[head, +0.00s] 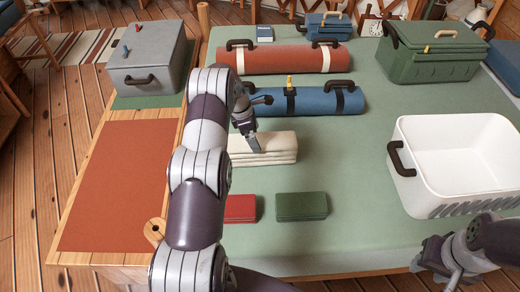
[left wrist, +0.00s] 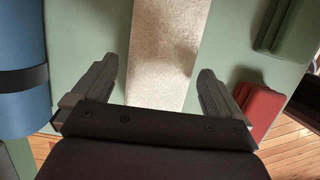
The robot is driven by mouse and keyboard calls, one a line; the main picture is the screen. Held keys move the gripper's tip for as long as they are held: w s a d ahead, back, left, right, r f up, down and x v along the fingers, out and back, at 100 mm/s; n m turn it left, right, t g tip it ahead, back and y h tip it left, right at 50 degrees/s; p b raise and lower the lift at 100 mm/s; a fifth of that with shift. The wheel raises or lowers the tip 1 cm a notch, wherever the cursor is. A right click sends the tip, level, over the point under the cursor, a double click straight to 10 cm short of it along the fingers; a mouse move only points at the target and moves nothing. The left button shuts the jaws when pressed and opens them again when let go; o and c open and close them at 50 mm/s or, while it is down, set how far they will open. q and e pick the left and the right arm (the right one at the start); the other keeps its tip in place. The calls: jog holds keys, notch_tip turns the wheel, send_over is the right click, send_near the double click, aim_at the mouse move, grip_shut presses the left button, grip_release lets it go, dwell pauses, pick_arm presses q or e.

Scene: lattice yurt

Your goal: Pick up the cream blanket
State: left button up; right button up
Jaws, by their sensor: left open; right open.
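The cream blanket (head: 278,150), folded in layers, lies on the green-covered table (head: 350,180) near its middle. My left gripper (head: 257,123) is open over the blanket's left part. In the left wrist view the blanket (left wrist: 165,45) runs between the two spread fingers of this gripper (left wrist: 156,72), with green cloth showing beside it. I see no finger closed on it. My arm hides the blanket's left end in the head view. My right gripper (head: 436,268) is open and empty at the table's front right edge, away from the blanket.
Behind the blanket lie a blue roll (head: 318,101) and a red roll (head: 285,59). A red case (head: 241,209) and a green case (head: 302,206) lie in front. A white bin (head: 455,190) stands right, a green chest (head: 432,60) behind it, a grey box (head: 150,70) left.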

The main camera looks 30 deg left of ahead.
pick_arm(q)
jog(key=shift+x, duration=1.1)
jog(key=x, duration=0.5)
jog(key=shift+d+f+b, duration=0.15)
jog(key=shift+d+b, duration=0.1)
jog(key=shift+b, duration=0.05)
jog(key=c, duration=1.1)
